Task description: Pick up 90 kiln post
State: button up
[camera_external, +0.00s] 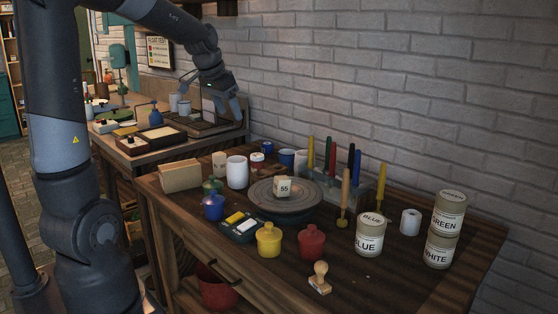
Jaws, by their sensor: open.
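A small beige block marked 55 (283,186) stands on the round grey turntable (262,205) on the near table. Another small beige block (219,163) stands to its left, behind the green pot; no number on it can be read. I cannot make out a block marked 90 in this view. My gripper (225,108) hangs fingers down at the upper left, well above and behind these blocks, over the far table's tray area. It is open, and I see nothing between its fingers.
A white cup (237,171), a blue pot (213,207), a yellow pot (269,241) and a red pot (311,241) surround the turntable. Upright coloured tools (353,170) stand behind it. Labelled cans (370,234) are at the right. The front right tabletop is mostly clear.

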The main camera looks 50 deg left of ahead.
jog(key=w+a+f, duration=0.3)
jog(key=a+f, duration=0.1)
jog(key=a, duration=0.2)
jog(key=w+a+f, duration=0.3)
jog(key=w+a, duration=0.1)
jog(key=a, duration=0.3)
send_near(218, 154)
jog(key=x, duration=0.6)
jog(key=shift+s, duration=0.25)
jog(key=shift+n, duration=0.3)
jog(key=shift+w+x, duration=0.25)
jog(key=shift+x, duration=2.45)
jog(key=shift+a+r, duration=0.1)
jog(key=shift+w, duration=0.1)
jog(key=c, duration=1.2)
jog(key=shift+c, duration=0.2)
